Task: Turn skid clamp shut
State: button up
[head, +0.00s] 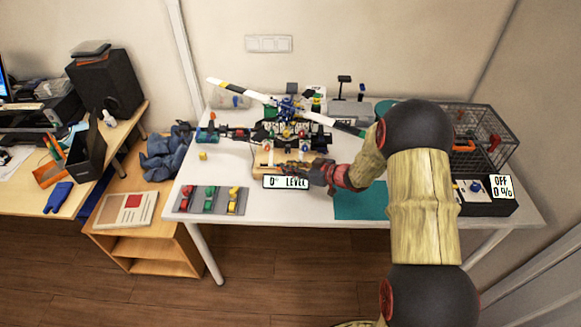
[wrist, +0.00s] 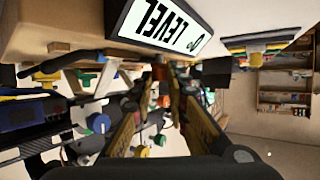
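A model helicopter (head: 290,113) with a long white, black and yellow rotor stands on the white table. The display also shows upside down in the wrist view (wrist: 160,29). My gripper (head: 284,171) is low, just behind the display and beside the block. In the wrist view its fingers (wrist: 164,79) converge, with a small orange-red piece (wrist: 159,72) at their tips. I cannot tell whether they grip it. The skid clamp cannot be made out clearly.
A grey tray with red, green and yellow pieces (head: 183,208) is at front left. A teal mat (head: 358,206) lies right of my gripper, and a black box reading "OFF 0 %" (head: 480,208) beyond it. A wire basket (head: 490,128) stands at back right.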

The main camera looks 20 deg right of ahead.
grip_shut()
